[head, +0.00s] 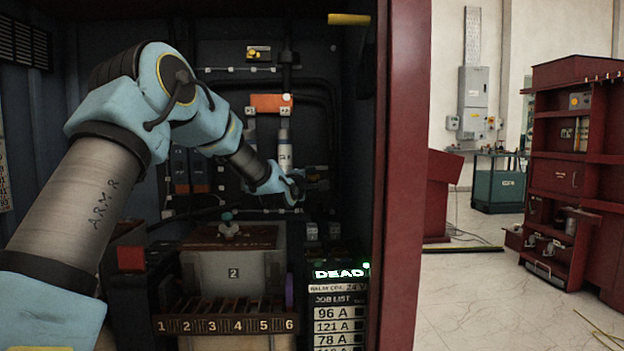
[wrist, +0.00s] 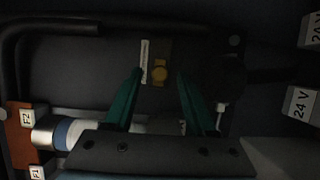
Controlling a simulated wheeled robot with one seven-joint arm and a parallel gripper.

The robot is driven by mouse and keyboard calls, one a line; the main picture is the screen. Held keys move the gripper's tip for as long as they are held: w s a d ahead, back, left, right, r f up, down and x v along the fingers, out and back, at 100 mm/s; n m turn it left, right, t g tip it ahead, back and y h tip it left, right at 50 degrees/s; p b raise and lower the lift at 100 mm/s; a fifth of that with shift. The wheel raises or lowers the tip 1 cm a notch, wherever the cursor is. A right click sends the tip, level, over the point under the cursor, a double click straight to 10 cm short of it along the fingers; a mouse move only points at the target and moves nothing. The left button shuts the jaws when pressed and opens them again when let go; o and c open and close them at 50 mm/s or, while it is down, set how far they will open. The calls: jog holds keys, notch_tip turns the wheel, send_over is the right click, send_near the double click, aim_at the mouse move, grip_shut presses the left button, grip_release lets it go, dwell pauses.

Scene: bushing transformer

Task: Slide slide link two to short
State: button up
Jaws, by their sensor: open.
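My gripper (head: 296,188) is inside the dark cabinet, near its back panel, at the right of the interior. In the wrist view its two green fingers (wrist: 160,76) are open and spread apart. A small yellow knob (wrist: 159,72) on a dark plate beside a white label strip shows between the fingertips; nothing is held. I cannot tell how far the fingertips are from the knob. No part can be read as slide link two. A strip numbered one to six (head: 226,325) is low in front, and a pale box marked 2 (head: 233,284) stands behind it.
An orange block (head: 270,103) and a pale cylinder (head: 285,150) are above my gripper. White 24 V tags (wrist: 302,103) are right in the wrist view. A lit DEAD display (head: 339,274) is below. The red cabinet edge (head: 402,180) bounds the right.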

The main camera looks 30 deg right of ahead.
jog(key=shift+w+d, duration=0.4)
jog(key=shift+d, duration=0.1)
grip_shut()
dwell(1.2)
